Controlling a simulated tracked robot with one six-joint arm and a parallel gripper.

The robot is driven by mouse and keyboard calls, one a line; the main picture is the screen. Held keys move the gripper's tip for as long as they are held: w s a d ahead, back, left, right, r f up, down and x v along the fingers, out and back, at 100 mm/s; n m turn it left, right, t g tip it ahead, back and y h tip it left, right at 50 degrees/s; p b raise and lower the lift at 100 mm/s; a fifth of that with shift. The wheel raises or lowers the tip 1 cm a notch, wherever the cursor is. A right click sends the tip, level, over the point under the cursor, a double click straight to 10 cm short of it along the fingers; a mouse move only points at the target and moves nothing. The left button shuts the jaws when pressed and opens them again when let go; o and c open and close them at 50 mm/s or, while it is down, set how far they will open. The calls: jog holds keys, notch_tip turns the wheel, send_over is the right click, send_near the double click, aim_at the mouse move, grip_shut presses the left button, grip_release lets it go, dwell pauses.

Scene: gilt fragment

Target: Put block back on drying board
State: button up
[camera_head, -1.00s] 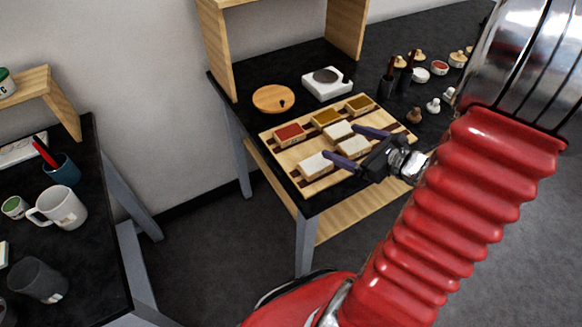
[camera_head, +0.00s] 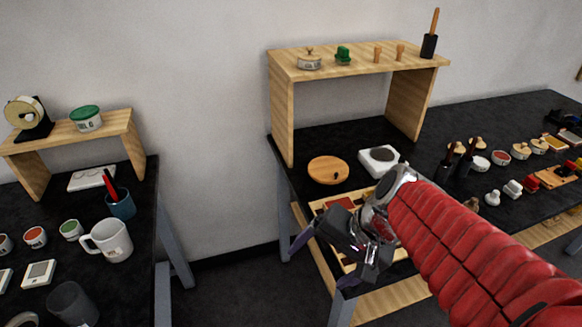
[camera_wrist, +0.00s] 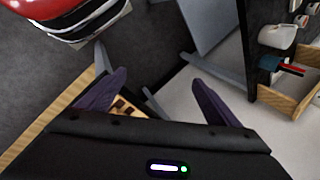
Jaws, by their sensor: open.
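The drying board (camera_head: 318,207), pale wood with dark strips, lies near the front left corner of the right black table. My arm and gripper hide most of it. A red-topped block (camera_head: 341,203) shows at its back left; the other blocks are largely hidden. My gripper (camera_head: 318,270) is open, with its purple fingers spread, and appears in front of the board's left side near the table's edge. In the wrist view the open fingers (camera_wrist: 158,78) have nothing between them. A small part of the board (camera_wrist: 126,107) shows beside the left finger.
A round wooden lid (camera_head: 328,170) and a white square device (camera_head: 379,160) sit behind the board. A wooden shelf (camera_head: 280,110) stands at the back. Small pots and stamps fill the right side. A second table at left holds a white mug (camera_head: 108,240). A floor gap separates the tables.

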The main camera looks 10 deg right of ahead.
notch_tip(320, 180, up, 7)
jog(key=s+n+t+h, duration=0.2)
jog(key=n+h, duration=0.2)
jog(key=n, duration=0.3)
jog(key=shift+d+f+n, duration=0.2)
jog(key=shift+d+n, duration=0.05)
jog(key=shift+n, duration=0.15)
dwell(0.6)
